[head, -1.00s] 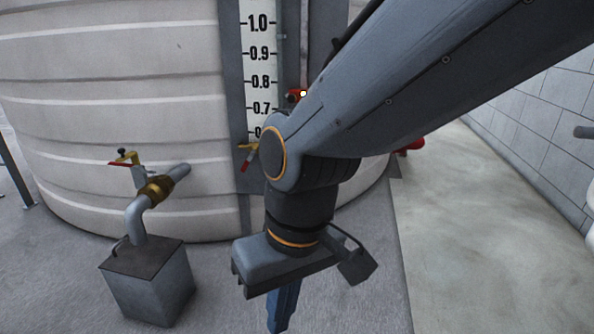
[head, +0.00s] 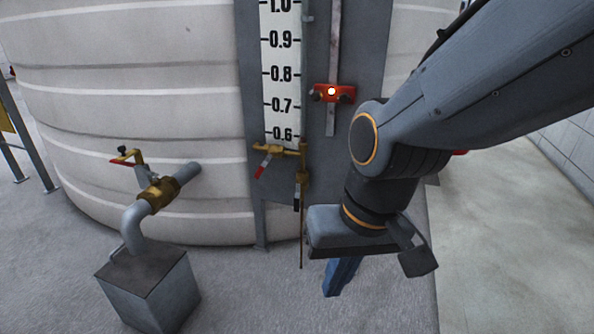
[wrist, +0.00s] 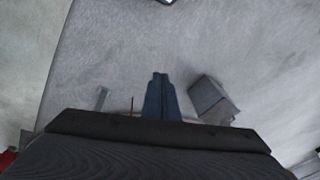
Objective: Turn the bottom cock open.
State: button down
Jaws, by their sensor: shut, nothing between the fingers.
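At the foot of the level gauge (head: 281,75), just under the 0.6 mark, a brass cock (head: 270,149) has a red lever (head: 264,165) hanging down and left. Right below and beside it, a second brass cock (head: 302,178) has a dark lever (head: 297,197) pointing down and a thin tube running toward the floor. My gripper (head: 333,291) is right of and below both cocks, pointing down and apart from them. Its blue fingers are shut and empty; they also show in the wrist view (wrist: 160,77), over bare floor.
A red device with a lit lamp (head: 332,92) sits right of the gauge. At left, a brass valve with a red lever (head: 127,159) and a bent pipe stand on a grey box (head: 150,285). The white tank (head: 150,90) fills the back.

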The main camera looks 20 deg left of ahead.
jog(key=w+a+f+m+t+y+b, duration=0.1)
jog(key=w+a+f+m+t, duration=0.15)
jog(key=w+a, duration=0.45)
jog(key=w+a+f+m+t+y+b, duration=0.1)
jog(key=w+a+f+m+t, duration=0.15)
jog(key=w, duration=0.85)
jog(key=m+t+y+b, duration=0.9)
jog(key=m+t, duration=0.3)
jog(key=m, duration=0.3)
send_near(262, 167)
jog(key=w+f, duration=0.4)
jog(key=w, duration=0.1)
jog(key=shift+w+a+r+b, duration=0.1)
jog(key=shift+a+r+b, duration=0.15)
jog(key=shift+a+r, duration=0.25)
jog(key=shift+w+a+r+b, duration=0.1)
jog(key=shift+a+r+b, duration=0.2)
jog(key=shift+a, duration=0.45)
jog(key=shift+w+a+r+b, duration=0.1)
jog(key=shift+a+r+b, duration=0.1)
jog(key=shift+a+r, duration=0.3)
jog(key=shift+a+f, duration=0.1)
